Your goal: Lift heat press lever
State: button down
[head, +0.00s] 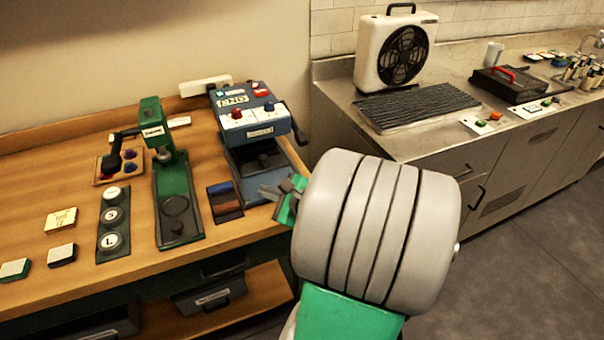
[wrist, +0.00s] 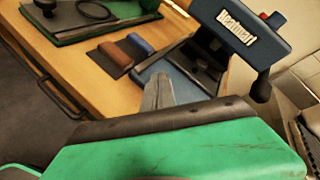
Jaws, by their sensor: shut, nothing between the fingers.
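The blue heat press (head: 249,118) stands at the right end of the wooden table. Its upper part sits over a dark lower base (head: 262,160). A dark lever (head: 297,132) runs down its right side. In the wrist view, the press head (wrist: 240,30) with white lettering is at the upper right. The lever's black knob (wrist: 261,90) hangs below its right end. My gripper (head: 268,191) is shut and empty in front of the press base, left of and apart from the knob. Its fingertips (wrist: 158,85) also show in the wrist view.
A green press (head: 172,190) stands to the left. A button panel (head: 113,222) is farther left.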

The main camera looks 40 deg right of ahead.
jog(key=s+d+m+t+h, duration=0.1)
jog(key=d+m+h, duration=0.1)
jog(key=d+m, duration=0.2)
jog(key=s+d+m+t+h+b, duration=0.1)
jog(key=s+d+m+h, duration=0.1)
jog(key=d+m, duration=0.2)
jog(key=s+d+r+m+t+h+b, duration=0.1)
jog(key=s+d+m+h, duration=0.1)
jog(key=d+m, duration=0.2)
jog(key=shift+d+r+m, duration=0.25)
jog(key=shift+m, duration=0.05)
jog(key=x, duration=0.9)
jog(key=shift+w+r, duration=0.1)
jog(key=shift+w, duration=0.25)
jog(key=shift+p, duration=0.3)
